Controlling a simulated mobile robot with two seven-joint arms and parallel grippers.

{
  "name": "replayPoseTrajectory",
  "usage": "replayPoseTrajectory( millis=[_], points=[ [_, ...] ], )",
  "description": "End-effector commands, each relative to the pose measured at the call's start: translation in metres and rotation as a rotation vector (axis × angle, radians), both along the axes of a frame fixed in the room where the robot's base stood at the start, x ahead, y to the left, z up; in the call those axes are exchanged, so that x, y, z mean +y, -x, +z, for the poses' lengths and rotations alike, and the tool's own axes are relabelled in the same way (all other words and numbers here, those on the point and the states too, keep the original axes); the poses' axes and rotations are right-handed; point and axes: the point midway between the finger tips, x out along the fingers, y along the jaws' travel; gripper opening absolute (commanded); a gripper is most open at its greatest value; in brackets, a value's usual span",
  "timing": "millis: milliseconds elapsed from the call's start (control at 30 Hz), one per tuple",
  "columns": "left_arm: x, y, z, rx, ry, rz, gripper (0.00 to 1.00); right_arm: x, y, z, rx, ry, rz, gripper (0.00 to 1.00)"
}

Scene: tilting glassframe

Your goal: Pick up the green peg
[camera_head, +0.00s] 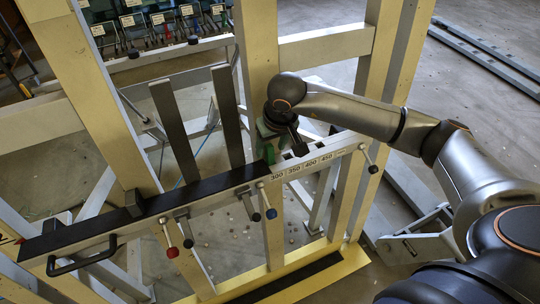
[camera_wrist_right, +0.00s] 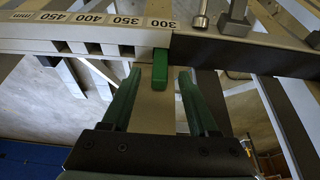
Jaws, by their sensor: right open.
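The green peg (camera_wrist_right: 160,66) stands out of the light rail (camera_wrist_right: 110,36) at the 300 mark, next to the end of a black strip. In the head view a green piece that looks like the peg (camera_head: 268,154) shows at the rail's edge, just below my right gripper (camera_head: 276,136). In the right wrist view my right gripper (camera_wrist_right: 159,82) is open, its two green fingers on either side of the peg's line. The peg lies between or just beyond the fingertips, with clear gaps to both sides. The fingers appear empty. My left gripper is not in view.
The rail has several dark square slots labelled 350, 400 and 450. Yellow-edged uprights (camera_head: 257,60) stand close to my right arm. A black handle (camera_head: 82,256) is at lower left.

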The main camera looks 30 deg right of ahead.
Motion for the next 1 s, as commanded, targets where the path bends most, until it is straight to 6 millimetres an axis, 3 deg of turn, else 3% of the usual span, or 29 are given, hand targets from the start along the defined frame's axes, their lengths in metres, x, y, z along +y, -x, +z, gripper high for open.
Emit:
replayPoseTrajectory(
  millis=[200, 467, 1000],
  points=[
    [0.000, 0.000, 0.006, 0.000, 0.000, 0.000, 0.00, 0.000, -0.006, -0.027, 0.002, -0.001, 0.000, 0.60],
    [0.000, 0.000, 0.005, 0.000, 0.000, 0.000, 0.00, -0.001, -0.008, -0.031, 0.000, -0.001, 0.001, 0.60],
    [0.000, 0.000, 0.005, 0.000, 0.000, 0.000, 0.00, -0.001, -0.008, -0.030, 0.000, -0.001, 0.000, 0.01]
  ],
)
